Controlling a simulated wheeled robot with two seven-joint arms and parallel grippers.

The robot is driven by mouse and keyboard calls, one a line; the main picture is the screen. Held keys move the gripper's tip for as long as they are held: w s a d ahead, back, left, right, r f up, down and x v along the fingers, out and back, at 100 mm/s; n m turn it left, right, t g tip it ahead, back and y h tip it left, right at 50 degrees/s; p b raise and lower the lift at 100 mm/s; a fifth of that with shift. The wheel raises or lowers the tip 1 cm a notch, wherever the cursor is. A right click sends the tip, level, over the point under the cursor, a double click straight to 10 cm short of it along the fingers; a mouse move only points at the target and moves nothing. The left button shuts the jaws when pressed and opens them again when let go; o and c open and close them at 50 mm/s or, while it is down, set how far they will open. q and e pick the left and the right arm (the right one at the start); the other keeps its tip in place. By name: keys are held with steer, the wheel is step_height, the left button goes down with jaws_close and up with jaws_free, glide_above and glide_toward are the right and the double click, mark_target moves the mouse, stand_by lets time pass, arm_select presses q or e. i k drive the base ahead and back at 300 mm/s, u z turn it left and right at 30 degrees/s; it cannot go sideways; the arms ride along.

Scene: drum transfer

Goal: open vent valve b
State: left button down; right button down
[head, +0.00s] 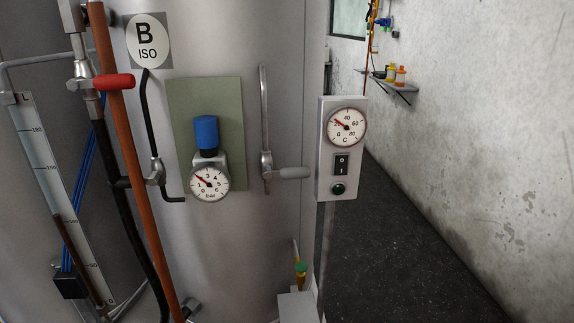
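A steel tank (232,270) with a round "B ISO" label (149,40) fills the middle of the head view. No label here reads vent valve b. On the tank's right side, a small valve (266,165) sits on a thin vertical pipe (263,105). Its pale grey lever (291,173) points right, across the pipe. At upper left, another valve (84,75) on a hose line has a red lever (113,82) pointing right. A third valve fitting (156,173) sits on a dark bent pipe below the label. Neither of my grippers is in view.
A pressure gauge (210,184) with a blue-capped regulator (206,132) is on a green plate (177,105). A control box (325,180) with temperature gauge, switch and green button stands right. An orange-brown pipe (124,150) crosses the left. Open dark floor (400,250) lies right.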

mark_target(303, 171)
steer(key=u, duration=0.55)
steer(key=k, duration=1.25)
steer(key=z, duration=0.3)
steer(key=i, duration=0.7)
steer(key=z, duration=0.45)
steer(key=i, duration=0.8)
steer(key=u, duration=0.4)
